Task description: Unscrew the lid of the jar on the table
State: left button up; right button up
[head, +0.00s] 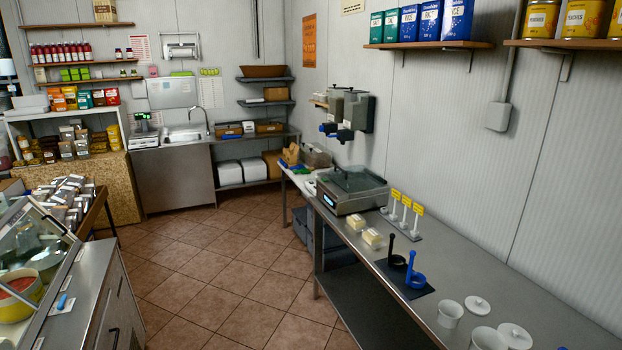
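On the right-hand metal table (385,262), a white jar (449,315) stands upright near the front edge. A white round lid (478,305) with a small knob lies apart from it, to its right. A second white jar (487,340) is closer to me and partly cut by the bottom edge. Another knobbed white lid (515,336) lies to its right. I cannot tell which jar the task means, and I see no lid seated on either. Neither of my grippers shows in the head view.
A dark mat (425,292) holding black and blue ringed holders lies beyond the jars. Farther back are pale wrapped blocks (372,237), yellow-tagged stands (405,212) and a grey machine (352,190). A glass-fronted counter stands left; tiled floor (225,270) between is clear.

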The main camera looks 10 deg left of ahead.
aim_at(310, 174)
jog(key=i+j+u, duration=0.35)
jog(key=i, duration=0.3)
jog(key=i+u, duration=0.35)
jog(key=i, duration=0.35)
jog(key=i+u, duration=0.35)
jog(key=i, duration=2.45)
jog(key=i+z, duration=0.35)
jog(key=i+j+z, duration=0.15)
jog(key=i+z, duration=0.2)
jog(key=i, duration=0.15)
jog(key=i+j+z, duration=0.2)
jog(key=i+z, duration=0.15)
jog(key=i+j+z, duration=0.3)
jog(key=i, duration=0.1)
